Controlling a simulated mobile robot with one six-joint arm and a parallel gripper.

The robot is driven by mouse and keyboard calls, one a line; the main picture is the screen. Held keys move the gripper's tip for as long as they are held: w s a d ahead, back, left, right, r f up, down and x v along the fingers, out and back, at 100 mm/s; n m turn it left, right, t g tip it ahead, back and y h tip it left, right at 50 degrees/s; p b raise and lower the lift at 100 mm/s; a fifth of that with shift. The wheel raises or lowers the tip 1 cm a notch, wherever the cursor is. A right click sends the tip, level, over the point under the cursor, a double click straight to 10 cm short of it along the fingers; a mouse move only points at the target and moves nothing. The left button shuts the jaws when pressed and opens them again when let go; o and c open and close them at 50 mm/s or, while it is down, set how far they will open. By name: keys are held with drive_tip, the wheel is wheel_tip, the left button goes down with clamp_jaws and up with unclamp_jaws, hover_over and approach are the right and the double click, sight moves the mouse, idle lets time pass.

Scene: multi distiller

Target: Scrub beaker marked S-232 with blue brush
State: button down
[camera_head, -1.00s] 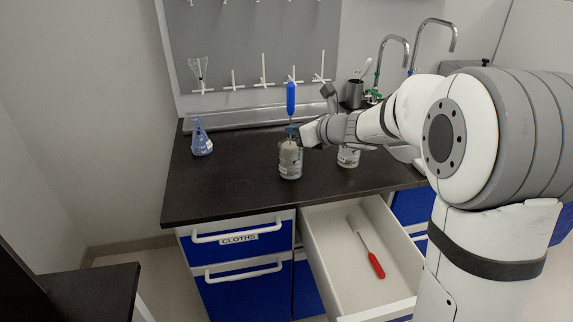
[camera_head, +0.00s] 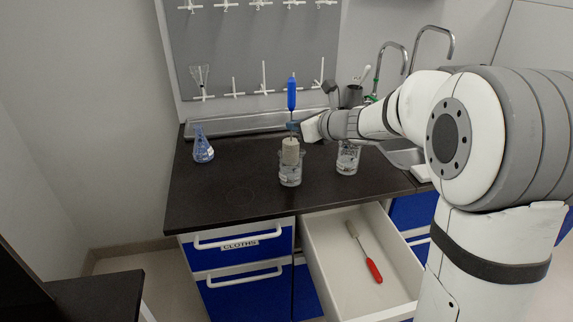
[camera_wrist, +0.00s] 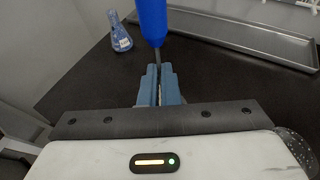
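The blue brush has an upright blue handle (camera_head: 291,93), a thin shaft and a pale bristle head (camera_head: 290,150). My gripper (camera_head: 293,127) is shut on its shaft just below the handle; the wrist view also shows the fingers (camera_wrist: 158,84) closed there, with the blue handle (camera_wrist: 152,20) above. A clear glass beaker (camera_head: 290,177) stands on the dark counter directly below. The lower part of the bristle head is within the beaker's mouth and the upper part stands above the rim. A second glass beaker (camera_head: 347,160) stands to the right. I cannot read either beaker's marking.
A blue-tinted flask (camera_head: 202,150) stands at the counter's left. An open drawer (camera_head: 335,280) holds a red-handled brush (camera_head: 373,268). A peg board (camera_head: 255,55), metal trough (camera_head: 235,122), dark cup (camera_head: 353,95) and taps lie behind. The counter's front left is clear.

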wheel_tip(320, 180, up, 8)
drive_tip(key=p, duration=0.6)
drive_tip(key=shift+f, duration=0.15)
idle(0.4)
